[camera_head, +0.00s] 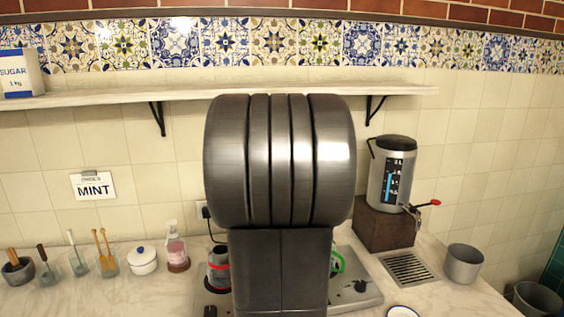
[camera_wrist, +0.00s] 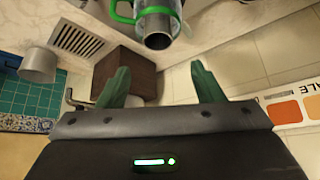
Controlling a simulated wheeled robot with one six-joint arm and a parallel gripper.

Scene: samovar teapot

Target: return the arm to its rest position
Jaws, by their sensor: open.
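My gripper (camera_wrist: 160,70) shows in the wrist view with its two green fingers spread apart and nothing between them. In the head view my own arm fills the middle and the gripper cannot be seen. In the wrist view a metal vessel with a green handle (camera_wrist: 158,36) is at the top, beyond the fingertips and apart from them. In the head view a green handle (camera_head: 338,262) peeks out beside my arm; the rest of that thing is hidden.
A water urn (camera_head: 392,178) stands on a wooden block (camera_head: 385,232) at right, with a drain grate (camera_head: 409,268) and grey cup (camera_head: 463,264) beside it. A shelf (camera_head: 250,91) runs behind my arm. A lidded white pot (camera_head: 142,261) and soap bottle (camera_head: 176,252) stand left.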

